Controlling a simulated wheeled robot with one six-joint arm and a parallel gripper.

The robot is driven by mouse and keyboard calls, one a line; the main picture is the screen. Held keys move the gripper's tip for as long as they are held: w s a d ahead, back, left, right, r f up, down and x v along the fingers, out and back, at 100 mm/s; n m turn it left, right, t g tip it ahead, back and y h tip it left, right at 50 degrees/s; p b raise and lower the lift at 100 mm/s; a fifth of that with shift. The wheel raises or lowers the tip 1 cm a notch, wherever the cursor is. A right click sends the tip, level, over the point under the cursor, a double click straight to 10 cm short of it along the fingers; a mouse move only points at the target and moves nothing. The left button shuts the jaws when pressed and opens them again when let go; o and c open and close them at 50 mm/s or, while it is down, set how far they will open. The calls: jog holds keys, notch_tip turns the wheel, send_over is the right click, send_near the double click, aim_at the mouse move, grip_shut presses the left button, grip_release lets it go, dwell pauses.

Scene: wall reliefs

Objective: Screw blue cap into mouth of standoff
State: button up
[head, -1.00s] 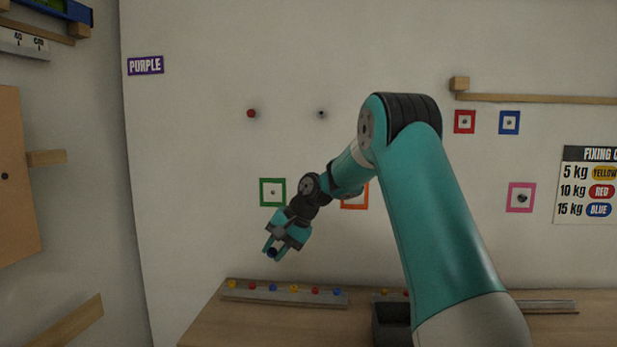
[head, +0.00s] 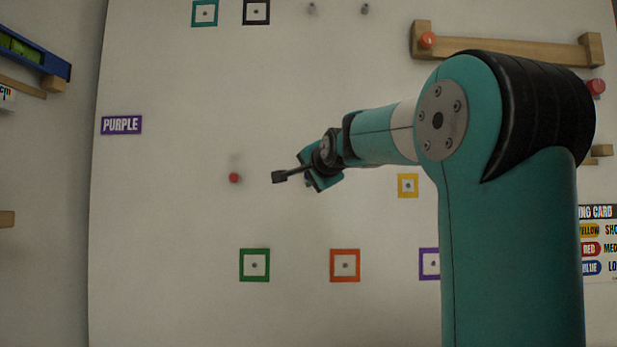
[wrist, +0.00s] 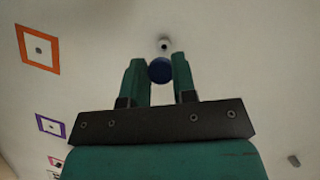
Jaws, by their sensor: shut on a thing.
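My gripper (wrist: 159,60) is shut on the blue cap (wrist: 159,71), which sits between its two teal fingertips. In the wrist view, a small standoff (wrist: 164,44) with a dark mouth stands on the wall just beyond the cap, slightly above it in the picture. A gap seems to show between them, but the depth is hard to judge. In the head view, my gripper (head: 318,178) is close to the wall, right of a red-capped standoff (head: 234,178). The blue cap and the standoff ahead of it are hidden there behind my arm.
Green (head: 254,265), orange (head: 345,265) and yellow (head: 407,185) framed fixtures are on the wall. A wooden rail (head: 507,45) juts out at upper right. A purple label (head: 121,125) is at left.

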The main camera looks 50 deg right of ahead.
jog(key=shift+f, duration=0.1)
jog(key=shift+w+d+p, duration=1.05)
jog(key=shift+w+d, duration=0.85)
jog(key=shift+d, duration=0.2)
dwell(0.5)
jog(key=shift+w+d, duration=0.45)
jog(key=shift+d, duration=0.05)
dwell(0.4)
jog(key=o, duration=1)
jog(key=shift+c, duration=0.2)
